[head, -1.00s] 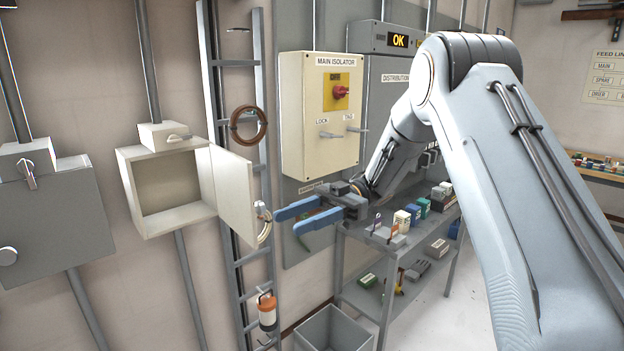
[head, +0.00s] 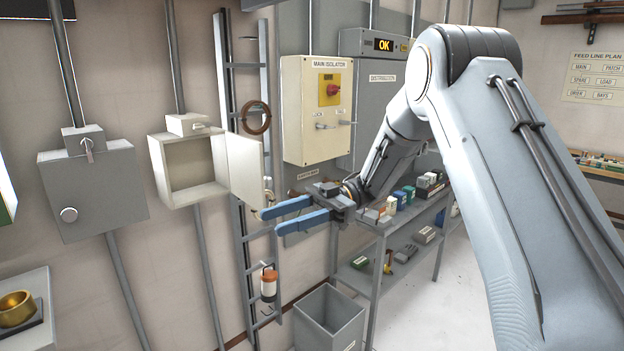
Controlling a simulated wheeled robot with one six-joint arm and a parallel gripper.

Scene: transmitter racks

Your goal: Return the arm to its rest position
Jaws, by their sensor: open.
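My gripper (head: 284,216) is in the middle of the head view. Its two blue fingers are apart, with nothing between them, and point to the left. My arm comes in from the right and bends over at the top. The fingers show below the open door of a small cream wall box (head: 187,168) and in front of the vertical ladder rack (head: 243,225). I cannot tell the exact gap to either of them.
The main isolator (head: 317,110) is on the wall above the gripper. A shelf unit (head: 372,275) with small boxes stands right of the gripper. A grey bin (head: 328,322) is on the floor below. A brass ring (head: 16,309) sits at lower left. Open floor shows at lower right.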

